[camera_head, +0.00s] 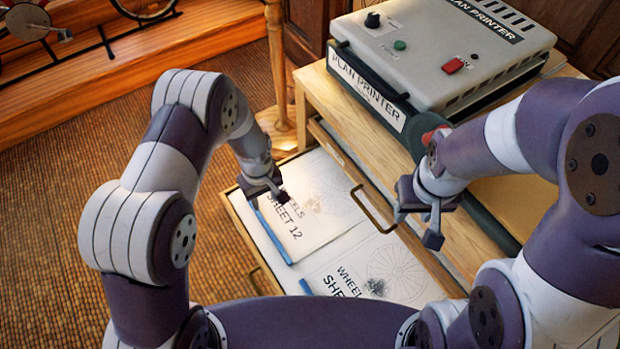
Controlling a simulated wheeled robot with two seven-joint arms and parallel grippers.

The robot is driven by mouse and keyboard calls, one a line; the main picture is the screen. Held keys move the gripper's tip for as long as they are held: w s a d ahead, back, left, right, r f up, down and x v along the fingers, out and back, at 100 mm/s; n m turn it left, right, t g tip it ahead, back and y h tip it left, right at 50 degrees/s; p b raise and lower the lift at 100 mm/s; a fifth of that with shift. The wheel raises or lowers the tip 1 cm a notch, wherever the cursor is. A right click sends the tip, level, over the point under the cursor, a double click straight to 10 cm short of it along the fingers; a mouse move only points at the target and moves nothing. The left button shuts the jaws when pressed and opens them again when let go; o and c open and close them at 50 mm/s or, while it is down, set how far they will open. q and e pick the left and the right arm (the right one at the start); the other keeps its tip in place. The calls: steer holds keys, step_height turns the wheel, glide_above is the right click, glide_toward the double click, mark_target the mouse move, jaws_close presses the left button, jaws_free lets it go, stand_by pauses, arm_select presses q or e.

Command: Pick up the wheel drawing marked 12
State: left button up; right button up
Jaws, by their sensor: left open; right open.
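The wheel drawing marked SHEET 12 (318,236) lies flat in an open drawer (240,222) in the camera_head view. It is a white sheet with a faint wheel drawing and a blue strip (270,238) along its left edge. My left gripper (267,198) is open over the upper left part of this sheet and hides some of it. I cannot tell whether it touches the sheet. My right gripper (416,230) is open and empty, to the right, in front of the cabinet's drawer fronts.
A second wheel sheet (400,262) lies beside it in the drawer, its number hidden by my body. A plan printer (440,50) stands on the wooden cabinet (318,88). A drawer handle (372,210) stands out near my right gripper. Carpet (50,200) is clear at left.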

mark_target(267, 227)
arm_select(q)
steer(key=shift+n, duration=0.3)
steer(key=s+f, duration=0.1)
steer(key=f, duration=0.1)
steer(key=s+f+b, duration=0.1)
steer(key=shift+s+a+f, duration=0.15)
steer(key=shift+s+f, duration=0.2)
steer(key=shift+s, duration=0.05)
steer(key=f, duration=0.3)
steer(key=f+b, duration=0.1)
steer(key=f, duration=0.4)
steer(key=shift+w+a+f+b, duration=0.1)
steer(key=shift+w+f+b, duration=0.2)
steer(key=shift+w, duration=0.1)
steer(key=shift+r, duration=0.1)
arm_select(e)
steer(key=shift+s+a+f, duration=0.1)
steer(key=shift+s+f, duration=0.95)
steer(key=shift+s, duration=0.1)
arm_select(q)
jaws_close()
